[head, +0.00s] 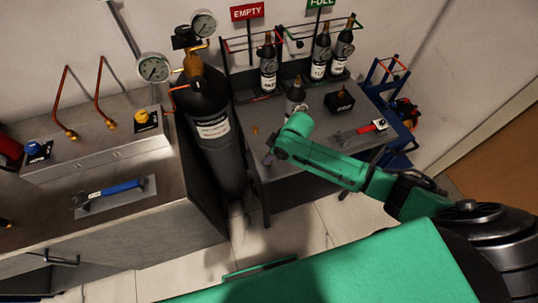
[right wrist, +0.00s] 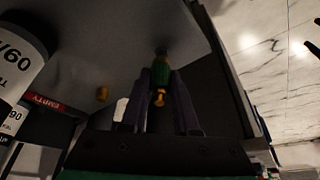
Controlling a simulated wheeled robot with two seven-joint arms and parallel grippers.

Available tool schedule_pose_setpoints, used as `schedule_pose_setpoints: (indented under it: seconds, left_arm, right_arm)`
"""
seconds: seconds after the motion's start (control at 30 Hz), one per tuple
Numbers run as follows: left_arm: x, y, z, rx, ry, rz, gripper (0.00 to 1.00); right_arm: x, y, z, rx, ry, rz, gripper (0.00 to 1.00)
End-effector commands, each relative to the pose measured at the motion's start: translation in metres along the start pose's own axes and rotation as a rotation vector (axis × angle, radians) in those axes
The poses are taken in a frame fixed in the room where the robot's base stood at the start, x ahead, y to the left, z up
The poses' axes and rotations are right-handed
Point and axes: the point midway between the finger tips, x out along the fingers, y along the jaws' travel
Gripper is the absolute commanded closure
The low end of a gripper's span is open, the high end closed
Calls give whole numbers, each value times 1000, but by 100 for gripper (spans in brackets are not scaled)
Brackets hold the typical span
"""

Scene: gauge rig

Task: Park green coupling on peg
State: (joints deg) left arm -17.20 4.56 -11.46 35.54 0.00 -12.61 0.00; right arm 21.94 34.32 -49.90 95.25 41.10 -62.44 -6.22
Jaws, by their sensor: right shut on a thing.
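My right gripper (head: 268,158) is low over the right-hand grey bench in the head view. In the right wrist view its two dark fingers (right wrist: 161,82) are shut on the green coupling (right wrist: 161,74), which has a brass end pointing back towards the palm. In the head view the coupling is hidden by the green wrist. A small brass-coloured stub (head: 255,130) on the bench, perhaps the peg, is just beyond the gripper. A brass piece also shows in the right wrist view (right wrist: 102,94), left of the fingers and apart from them. My left gripper is not in view.
A black cylinder (head: 211,125) with gauges stands left of the bench (head: 290,185). Several dark bottles stand at the back; a small bottle (head: 296,94) is close to my wrist.

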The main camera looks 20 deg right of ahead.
Motion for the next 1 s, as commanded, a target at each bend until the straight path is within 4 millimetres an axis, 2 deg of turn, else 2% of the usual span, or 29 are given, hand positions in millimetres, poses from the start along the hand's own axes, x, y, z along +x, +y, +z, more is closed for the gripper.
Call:
schedule_pose_setpoints:
  seconds: [0.4, 1.0]
  left_arm:
    - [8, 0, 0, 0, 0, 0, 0]
    - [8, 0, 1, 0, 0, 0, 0]
  right_arm:
    - [12, 0, 5, 0, 0, 0, 100]
    - [14, 0, 6, 0, 0, -1, 100]
